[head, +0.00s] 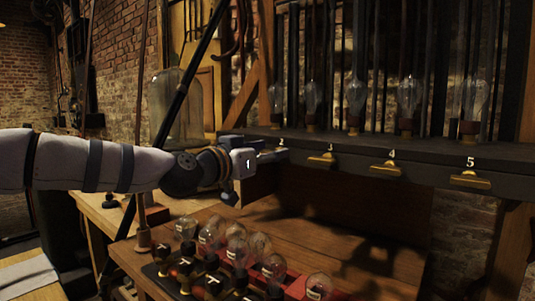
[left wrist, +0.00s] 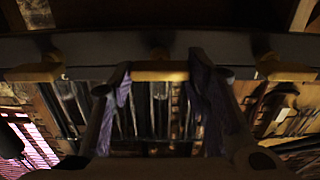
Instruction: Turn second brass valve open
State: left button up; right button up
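Brass valve handles sit along the front of a dark shelf. Those under the labels 3 (head: 322,160), 4 (head: 386,169) and 5 (head: 470,180) show clearly in the head view. The second valve, by the label 2 (head: 283,142), is mostly hidden behind my left gripper (head: 262,155), which is at the shelf front. In the left wrist view, the fingers of my left gripper (left wrist: 160,82) are spread apart, one towards each end of the middle brass handle (left wrist: 160,71). I cannot tell whether they touch it. My right gripper is not in view.
Upright glass bulbs (head: 356,95) stand on the shelf (head: 430,160) above the handles. Several labelled bulbs (head: 236,248) stand on the wooden bench (head: 350,262) below. A large glass jar (head: 190,110) and a slanted dark rod (head: 196,80) are near my left arm. The bench's right part is clear.

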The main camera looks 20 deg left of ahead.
pick_arm(q)
jog(key=shift+n, duration=0.4)
jog(key=n, duration=1.6)
jog(key=shift+a+f+n, duration=0.15)
jog(key=shift+f+n, duration=0.15)
jog(key=shift+n, duration=0.4)
jog(key=o, duration=1.2)
jog(key=shift+c, duration=0.2)
